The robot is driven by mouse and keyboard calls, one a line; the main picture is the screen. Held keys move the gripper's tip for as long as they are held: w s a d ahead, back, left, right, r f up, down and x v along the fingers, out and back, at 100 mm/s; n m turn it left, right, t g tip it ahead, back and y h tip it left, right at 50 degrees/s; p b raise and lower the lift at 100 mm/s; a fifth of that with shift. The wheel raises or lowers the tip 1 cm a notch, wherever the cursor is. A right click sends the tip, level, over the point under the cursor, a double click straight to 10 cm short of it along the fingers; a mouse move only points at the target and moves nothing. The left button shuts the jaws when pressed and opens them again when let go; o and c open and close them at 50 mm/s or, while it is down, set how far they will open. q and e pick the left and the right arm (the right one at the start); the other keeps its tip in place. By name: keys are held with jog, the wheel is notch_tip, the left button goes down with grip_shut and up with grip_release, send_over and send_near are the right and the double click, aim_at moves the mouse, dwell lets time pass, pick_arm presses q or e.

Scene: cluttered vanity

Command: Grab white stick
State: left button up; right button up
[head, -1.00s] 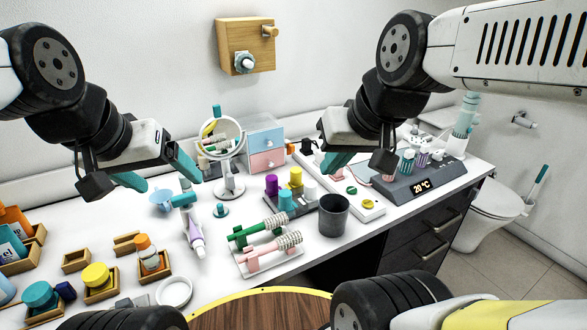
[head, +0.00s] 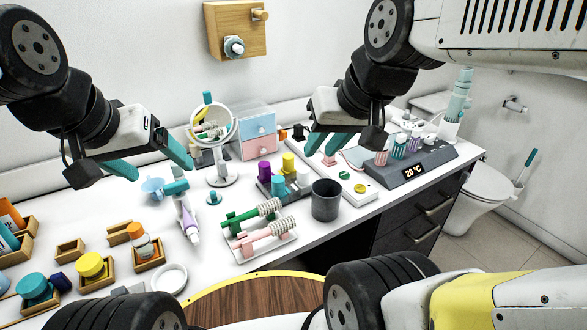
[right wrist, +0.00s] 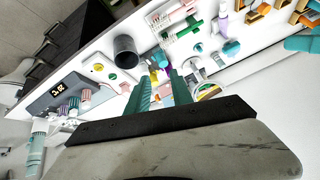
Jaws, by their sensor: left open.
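The white stick appears to be the short white cylinder (head: 304,181) standing at the right of a dark holder (head: 270,190). A purple stick (head: 265,171), a yellow stick (head: 288,162) and a teal stick (head: 278,184) stand in the same holder. My right gripper (head: 332,143) is open and empty, above and behind the holder. Its two teal fingers (right wrist: 160,90) show apart in the right wrist view, with the sticks small beyond them. My left gripper (head: 163,174) is open and empty, over the left part of the counter near the round mirror.
A dark cup (head: 326,200) stands right in front of the holder. A rack with green and pink rollers (head: 258,248) lies in front. A grey display unit (head: 408,168) is at the right.

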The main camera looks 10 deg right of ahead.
jog(key=o, duration=0.6)
jog(key=shift+g, duration=0.6)
jog(key=w, duration=0.4)
jog(key=shift+f, duration=0.2)
jog(key=g+h, duration=0.2)
jog(key=g, duration=0.3)
send_over(303, 169)
jog(key=shift+n, duration=0.3)
jog(key=f, duration=1.5)
jog(key=shift+a+f, duration=0.2)
jog(key=shift+a, duration=0.15)
jog(key=shift+d+f, duration=0.2)
jog(key=shift+f, duration=1.75)
jog(key=shift+d+f, duration=0.2)
jog(key=shift+f, duration=1.75)
